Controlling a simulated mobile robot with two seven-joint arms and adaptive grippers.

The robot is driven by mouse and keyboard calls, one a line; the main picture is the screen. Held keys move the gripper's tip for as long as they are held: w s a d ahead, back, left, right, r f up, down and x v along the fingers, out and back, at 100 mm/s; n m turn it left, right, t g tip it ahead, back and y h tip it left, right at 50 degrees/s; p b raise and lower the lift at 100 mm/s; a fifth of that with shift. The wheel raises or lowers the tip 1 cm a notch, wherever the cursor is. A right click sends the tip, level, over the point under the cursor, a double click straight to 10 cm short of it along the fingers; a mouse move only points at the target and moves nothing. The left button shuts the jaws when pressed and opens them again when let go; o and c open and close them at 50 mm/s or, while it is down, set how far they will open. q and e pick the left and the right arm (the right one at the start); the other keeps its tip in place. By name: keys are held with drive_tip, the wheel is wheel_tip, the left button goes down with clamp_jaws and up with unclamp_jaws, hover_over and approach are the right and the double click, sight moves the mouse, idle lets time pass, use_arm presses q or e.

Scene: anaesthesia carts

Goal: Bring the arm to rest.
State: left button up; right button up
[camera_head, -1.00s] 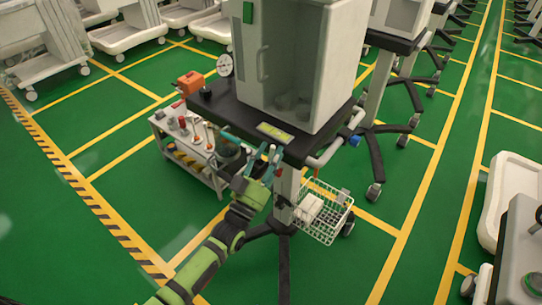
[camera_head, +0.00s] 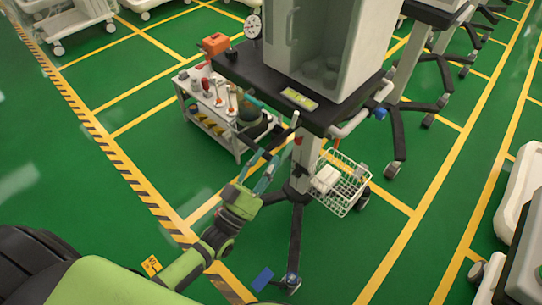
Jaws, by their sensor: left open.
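My left arm is green and black and comes in from the lower left. My left gripper (camera_head: 265,172) is open, with teal fingers, and no object shows between them. It is in front of and below the near edge of the anaesthesia cart's black top (camera_head: 270,82), left of the cart's column (camera_head: 306,160). My right gripper is not in view.
A white wire basket (camera_head: 345,190) with a white package hangs on the cart's column. A low tool trolley (camera_head: 215,115) stands behind on the left. A blue piece (camera_head: 262,279) lies near the cart's foot. Green floor to the left is clear.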

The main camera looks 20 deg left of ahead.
use_arm(q)
drive_tip(key=shift+f, duration=0.1)
idle(0.3)
drive_tip(key=s+a+f+n+g+y+p, duration=0.15)
drive_tip(key=s+f+g, duration=0.25)
drive_tip(key=f, duration=0.6)
drive_tip(key=s+a+f+g+y, duration=0.15)
drive_tip(key=s+f+g, duration=0.25)
drive_tip(key=f, duration=0.6)
drive_tip(key=s+a+f+g+y+p, duration=0.1)
drive_tip(key=s+f+g+y, duration=0.15)
drive_tip(key=f, duration=0.85)
drive_tip(key=s+a+f+g+p, duration=0.1)
drive_tip(key=s+f+g, duration=0.4)
drive_tip(key=s, duration=0.8)
drive_tip(key=s+a+f+n+g+y+p, duration=0.1)
drive_tip(key=s+f+g, duration=0.4)
drive_tip(key=s, duration=0.9)
drive_tip(key=shift+s+a+f, duration=0.15)
drive_tip(key=shift+a+f, duration=0.15)
drive_tip(key=shift+f, duration=0.35)
drive_tip(key=shift+n, duration=0.25)
